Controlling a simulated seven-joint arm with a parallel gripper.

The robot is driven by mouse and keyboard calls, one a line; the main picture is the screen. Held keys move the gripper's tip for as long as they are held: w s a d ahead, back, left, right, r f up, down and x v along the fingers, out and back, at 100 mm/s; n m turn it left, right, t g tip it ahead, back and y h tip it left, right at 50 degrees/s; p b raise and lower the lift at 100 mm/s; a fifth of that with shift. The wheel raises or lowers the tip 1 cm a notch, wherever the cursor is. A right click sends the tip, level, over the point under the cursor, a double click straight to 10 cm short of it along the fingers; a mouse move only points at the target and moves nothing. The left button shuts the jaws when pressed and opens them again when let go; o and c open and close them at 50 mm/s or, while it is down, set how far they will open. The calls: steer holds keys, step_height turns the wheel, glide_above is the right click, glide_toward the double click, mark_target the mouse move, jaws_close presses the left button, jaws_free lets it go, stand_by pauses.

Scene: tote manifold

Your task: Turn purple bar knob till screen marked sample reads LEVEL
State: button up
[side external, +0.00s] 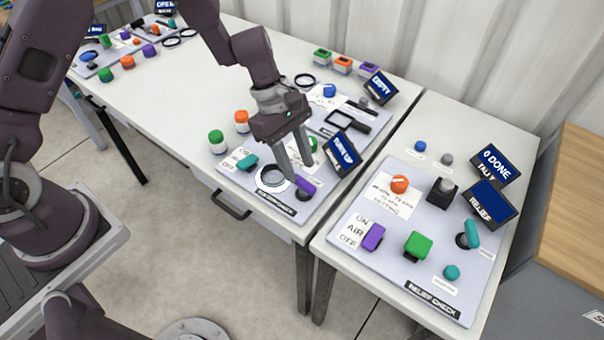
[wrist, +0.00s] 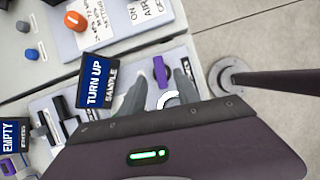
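The purple bar knob (side external: 305,184) stands on a dark round base near the front right corner of the sample panel (side external: 290,212). In the wrist view, the bar (wrist: 160,71) lies just beyond the gap between my fingertips. My gripper (side external: 299,170) is open and empty, with its fingers above and beside the knob. In the wrist view, the two fingers (wrist: 160,84) are spread apart. Whether a finger touches the bar I cannot tell. The sample screen (side external: 342,153) is dark blue and reads TURN UP in the wrist view (wrist: 95,85).
A white ring (side external: 270,178) lies left of the knob, close to my fingers. A teal knob (side external: 247,163) and a green knob (side external: 313,144) are on the same panel. Green (side external: 216,142) and orange (side external: 241,122) jars stand behind. The relief panel (side external: 400,262) is to the right.

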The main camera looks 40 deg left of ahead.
mark_target(304, 182)
steer(key=x, duration=0.3)
steer(key=shift+d+f, duration=0.1)
steer(key=shift+f, duration=0.2)
steer(key=shift+c, duration=0.2)
jaws_close()
steer(key=shift+m, duration=0.4)
steer(key=m+g, duration=0.1)
steer(key=m, duration=0.1)
steer(key=m+g+y, duration=0.1)
steer(key=m, duration=0.2)
steer(key=shift+w+d, duration=0.1)
steer(key=m, duration=0.2)
steer(key=m+g+y, duration=0.1)
steer(key=m, duration=0.2)
steer(key=shift+d+g, duration=0.1)
steer(key=shift+g, duration=0.2)
steer(key=shift+m+y, duration=0.3)
